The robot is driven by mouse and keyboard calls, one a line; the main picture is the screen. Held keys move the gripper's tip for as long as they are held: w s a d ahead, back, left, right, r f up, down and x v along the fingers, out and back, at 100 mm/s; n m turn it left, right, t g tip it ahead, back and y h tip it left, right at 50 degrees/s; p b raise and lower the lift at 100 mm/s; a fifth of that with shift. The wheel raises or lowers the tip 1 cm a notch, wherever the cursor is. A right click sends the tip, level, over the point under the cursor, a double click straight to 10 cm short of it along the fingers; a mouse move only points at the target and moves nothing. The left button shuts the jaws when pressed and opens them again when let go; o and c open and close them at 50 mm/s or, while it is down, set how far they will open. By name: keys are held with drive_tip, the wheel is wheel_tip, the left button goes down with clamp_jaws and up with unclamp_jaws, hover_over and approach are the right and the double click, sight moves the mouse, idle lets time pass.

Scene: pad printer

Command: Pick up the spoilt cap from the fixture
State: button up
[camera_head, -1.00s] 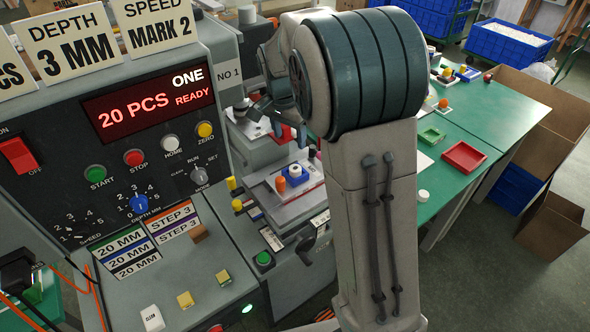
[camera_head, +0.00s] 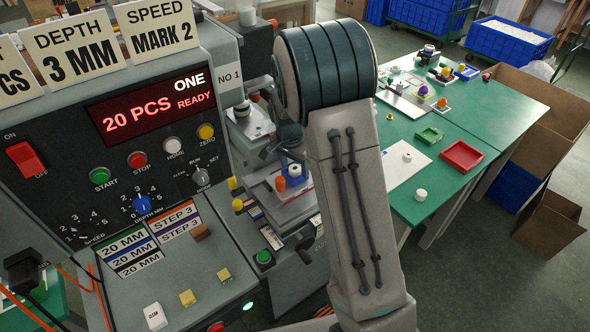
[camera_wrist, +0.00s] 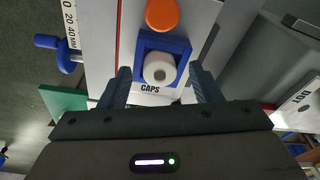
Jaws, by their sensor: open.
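The cap (camera_wrist: 153,75) is white and round with a grey mark at its centre. It sits in the square blue fixture (camera_wrist: 181,45) above the word CAPS in the wrist view. My gripper (camera_wrist: 160,72) is open, with one dark finger on each side of the fixture and the cap between them in the picture. I cannot tell whether the fingers touch anything. In the head view the blue fixture (camera_head: 297,181) shows on the printer's bed, partly behind my arm, and my gripper is largely hidden there.
An orange round piece (camera_wrist: 162,14) is just beyond the fixture; it also shows in the head view (camera_head: 280,184). A blue-handled knob (camera_wrist: 62,52) is at left. The printer's control panel (camera_head: 150,150) stands left. A green table (camera_head: 450,200) with a red tray (camera_head: 462,157) is right.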

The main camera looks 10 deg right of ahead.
drive_tip(key=shift+s+f, duration=0.2)
drive_tip(key=c, duration=1)
drive_tip(key=shift+c, duration=0.2)
